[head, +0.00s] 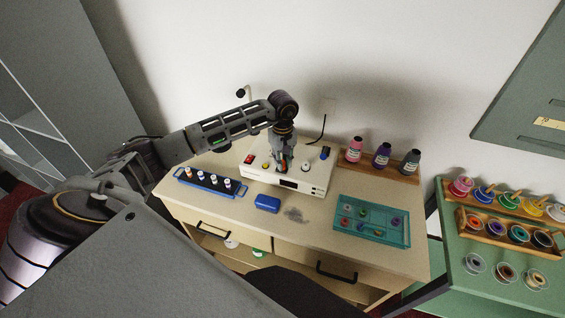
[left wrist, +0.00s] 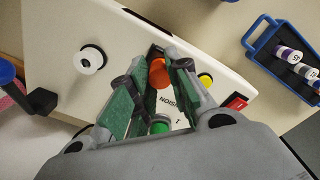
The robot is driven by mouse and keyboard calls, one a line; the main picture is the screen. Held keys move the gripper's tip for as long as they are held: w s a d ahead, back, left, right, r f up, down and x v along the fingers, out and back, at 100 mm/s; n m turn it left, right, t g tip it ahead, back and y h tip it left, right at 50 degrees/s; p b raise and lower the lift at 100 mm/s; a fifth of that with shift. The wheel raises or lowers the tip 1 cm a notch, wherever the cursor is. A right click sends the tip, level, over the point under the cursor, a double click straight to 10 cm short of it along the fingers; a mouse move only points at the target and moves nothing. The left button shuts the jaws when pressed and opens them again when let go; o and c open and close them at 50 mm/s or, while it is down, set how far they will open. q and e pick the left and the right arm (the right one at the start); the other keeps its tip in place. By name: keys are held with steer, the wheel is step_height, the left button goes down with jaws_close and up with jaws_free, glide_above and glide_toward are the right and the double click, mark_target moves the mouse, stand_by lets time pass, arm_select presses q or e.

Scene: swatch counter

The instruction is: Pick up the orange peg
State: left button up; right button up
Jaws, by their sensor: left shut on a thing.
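My left gripper (head: 284,166) reaches down over the white device (head: 314,182) on the table. In the left wrist view, its fingers (left wrist: 160,65) are shut on the orange peg (left wrist: 158,74), whose round top shows between the fingertips. I cannot tell whether the peg's lower end is still touching the device. A green round piece (left wrist: 160,126) shows between the fingers nearer the palm. In the head view the fingers mostly hide the peg. My right gripper is not in view.
The device carries a red switch (left wrist: 236,102), a yellow button (left wrist: 206,79) and a white knob (left wrist: 90,60). A blue vial rack (head: 218,190) stands left, a blue box (head: 267,203) in front, a teal tray (head: 345,232) front right. Bottles (head: 382,156) stand behind.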

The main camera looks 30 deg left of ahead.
arm_select(q)
steer(key=shift+r, duration=0.8)
step_height(320, 180, up, 6)
steer(key=shift+r+b, duration=0.15)
steer(key=shift+b, duration=0.7)
step_height(320, 180, up, 2)
steer(key=shift+r, duration=0.1)
